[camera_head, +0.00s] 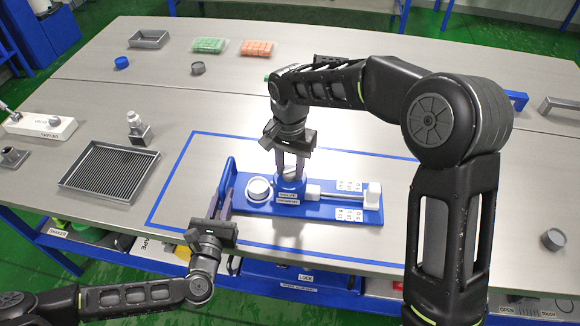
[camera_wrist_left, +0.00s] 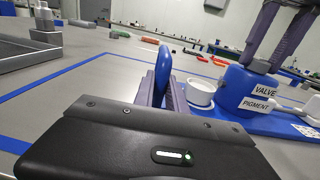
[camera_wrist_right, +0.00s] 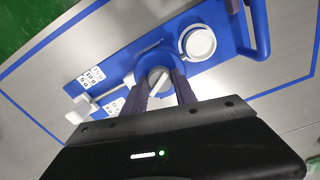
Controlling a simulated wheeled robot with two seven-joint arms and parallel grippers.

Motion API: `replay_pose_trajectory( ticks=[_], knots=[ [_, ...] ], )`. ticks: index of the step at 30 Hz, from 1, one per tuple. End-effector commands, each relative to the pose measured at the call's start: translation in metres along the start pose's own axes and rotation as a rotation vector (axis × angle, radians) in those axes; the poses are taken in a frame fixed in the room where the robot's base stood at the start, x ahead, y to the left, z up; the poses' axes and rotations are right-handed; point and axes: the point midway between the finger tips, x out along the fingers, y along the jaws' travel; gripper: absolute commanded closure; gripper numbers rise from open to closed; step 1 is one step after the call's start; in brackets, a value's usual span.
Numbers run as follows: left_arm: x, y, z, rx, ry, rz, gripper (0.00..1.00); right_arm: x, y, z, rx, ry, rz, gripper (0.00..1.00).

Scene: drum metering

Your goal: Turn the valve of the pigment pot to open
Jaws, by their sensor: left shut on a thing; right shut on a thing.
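The blue pigment pot (camera_head: 290,186), labelled VALVE PIGMENT, stands on a blue board (camera_head: 318,211); it also shows in the left wrist view (camera_wrist_left: 236,92). My right gripper (camera_head: 292,172) points down and is shut on the grey valve knob (camera_wrist_right: 157,78) on top of the pot, with a finger on each side. My left gripper (camera_head: 224,205) is shut on the blue upright handle (camera_head: 229,176) at the board's left end; the handle also shows between its fingers in the left wrist view (camera_wrist_left: 164,66). The fingers partly hide the knob.
A white cup (camera_head: 258,189) stands on the board between handle and pot. A white-ended rod (camera_head: 373,196) and number cards (camera_head: 350,186) lie right of the pot. A ribbed tray (camera_head: 108,170) and a small metal fitting (camera_head: 138,128) stand left.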

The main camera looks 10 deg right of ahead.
Motion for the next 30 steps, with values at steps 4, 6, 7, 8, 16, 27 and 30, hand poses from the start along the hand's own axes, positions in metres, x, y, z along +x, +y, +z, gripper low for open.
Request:
replay_pose_trajectory(
  ticks=[4,6,7,8,16,27,30],
  knots=[
    [0.0001,0.0004,-0.0001,0.0,0.0,0.001,1.0,-0.0007,-0.0001,-0.0005,-0.139,0.001,-0.001,1.0],
    [0.0001,0.0004,-0.0001,0.0,0.0,0.001,1.0,-0.0007,0.0,-0.0005,-0.205,0.001,-0.001,1.0],
    [0.0001,0.0004,-0.0001,0.0,0.0,0.001,1.0,-0.0007,0.0,-0.0005,-0.233,0.001,-0.001,1.0],
    [0.0001,0.0004,-0.0001,0.0,0.0,0.001,1.0,-0.0007,0.0,-0.0005,-0.261,0.001,-0.001,1.0],
    [0.0001,0.0004,-0.0002,0.0,0.001,0.001,1.0,-0.0009,-0.0004,-0.0001,-0.518,0.001,-0.001,1.0],
    [0.0001,0.0004,-0.0002,0.0,0.001,0.001,1.0,-0.0009,0.0,-0.0005,-0.853,0.001,-0.001,1.0],
    [0.0001,0.0004,-0.0003,0.0,0.001,0.001,1.0,-0.0009,-0.0001,-0.0004,-0.923,0.001,-0.001,1.0]
  ],
)
